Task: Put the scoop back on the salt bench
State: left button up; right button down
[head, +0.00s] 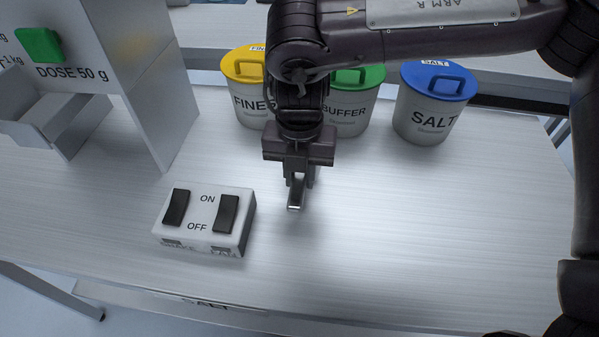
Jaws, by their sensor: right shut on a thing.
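My right gripper (299,181) points down over the middle of the salt bench (420,230). It is shut on a small shiny metal piece, which looks like the handle of the scoop (296,198). The rest of the scoop is hidden behind the gripper, or too small to make out. I cannot tell whether the scoop touches the bench top. The bench is pale, with a label on its front edge. My left gripper is not in view.
A switch box (208,221) with two black rockers stands left of the gripper. Tubs with yellow (246,64), green (360,77) and blue (438,80) lids stand behind. A dosing hopper (130,75) with a green button is at the left. The bench's right side is clear.

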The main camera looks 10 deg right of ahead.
jog(key=c, duration=1.6)
grip_release()
jog(key=shift+f, duration=0.1)
jog(key=o, duration=0.4)
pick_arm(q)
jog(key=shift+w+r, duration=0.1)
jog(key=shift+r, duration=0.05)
pick_arm(e)
jog(key=shift+r, duration=0.25)
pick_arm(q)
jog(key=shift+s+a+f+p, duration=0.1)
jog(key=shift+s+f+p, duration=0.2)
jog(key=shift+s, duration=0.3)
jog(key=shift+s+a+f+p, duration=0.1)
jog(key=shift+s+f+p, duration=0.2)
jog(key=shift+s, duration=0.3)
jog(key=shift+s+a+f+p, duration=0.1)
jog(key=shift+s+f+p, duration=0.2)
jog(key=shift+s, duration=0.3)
pick_arm(e)
notch_tip(320, 180, up, 12)
jog(key=shift+f, duration=0.1)
